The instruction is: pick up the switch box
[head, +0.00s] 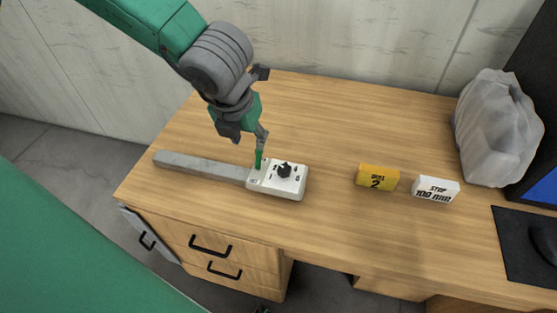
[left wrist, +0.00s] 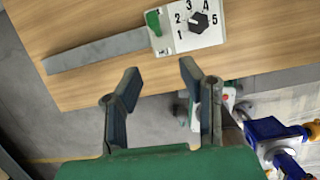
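The switch box (head: 277,180) is a white box with a black rotary knob and a small green part at its left end. It lies on the wooden desk, against the right end of a grey bar (head: 203,167). In the left wrist view the switch box (left wrist: 192,27) shows at the top, its dial numbered, its upper edge cut off. My left gripper (head: 246,138) is above and behind the box's left end in the head view. In the left wrist view this gripper (left wrist: 160,72) is open, with nothing between its fingers.
A yellow block (head: 377,178) marked 2 and a white labelled block (head: 435,189) lie to the right. A grey plastic-wrapped object (head: 497,128) and a black mat (head: 515,250) are farther right. The desk (head: 330,115) is clear behind the box. Drawers are below.

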